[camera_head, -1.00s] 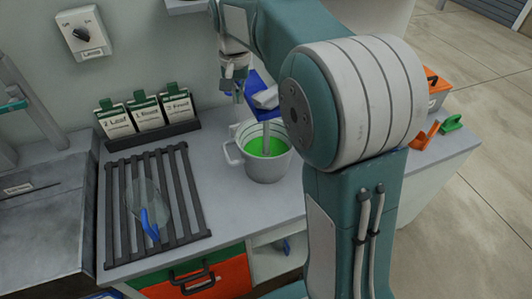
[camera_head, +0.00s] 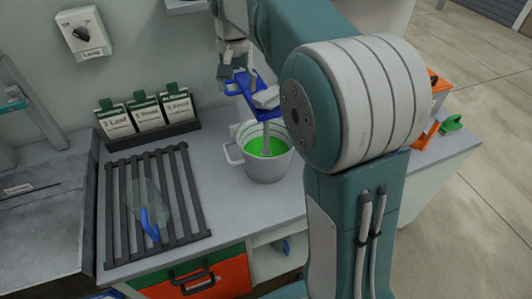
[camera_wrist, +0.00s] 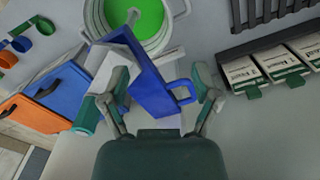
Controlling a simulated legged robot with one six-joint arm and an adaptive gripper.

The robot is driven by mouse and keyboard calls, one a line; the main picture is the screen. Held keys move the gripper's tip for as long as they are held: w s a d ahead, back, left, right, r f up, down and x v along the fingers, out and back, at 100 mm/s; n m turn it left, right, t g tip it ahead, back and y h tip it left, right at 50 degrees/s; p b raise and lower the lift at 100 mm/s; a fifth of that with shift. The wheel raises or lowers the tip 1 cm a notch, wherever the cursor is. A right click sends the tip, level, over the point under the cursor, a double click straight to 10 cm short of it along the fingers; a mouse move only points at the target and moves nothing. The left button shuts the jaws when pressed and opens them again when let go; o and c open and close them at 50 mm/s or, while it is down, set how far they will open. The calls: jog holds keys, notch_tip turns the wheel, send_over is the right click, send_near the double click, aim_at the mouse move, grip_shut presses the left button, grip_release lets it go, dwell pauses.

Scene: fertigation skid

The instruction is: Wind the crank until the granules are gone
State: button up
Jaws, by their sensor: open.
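A white pot (camera_head: 266,170) with a side handle stands on the bench, with green contents (camera_head: 265,142). Separate granules cannot be made out. A grey shaft (camera_head: 266,133) stands in the green. Above and behind the pot is a blue part with a loop-like grip (camera_head: 240,84), probably the crank; a pale grey piece (camera_head: 266,97) adjoins it. In the wrist view the blue part (camera_wrist: 158,92) lies between the spread fingers of my gripper (camera_wrist: 162,97), and the pot (camera_wrist: 92,18) is beyond. My gripper (camera_head: 236,74) is open at the blue part; contact cannot be told.
A black slatted rack (camera_head: 190,205) with a clear, blue-handled item (camera_head: 152,222) is left of the pot. Several labelled packets (camera_head: 147,112) stand behind it. Orange and green items (camera_head: 438,130) lie at right. Bench around the pot's left is clear.

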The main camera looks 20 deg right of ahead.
notch_tip(320, 180, up, 4)
jog(key=shift+r, duration=0.1)
dwell(0.4)
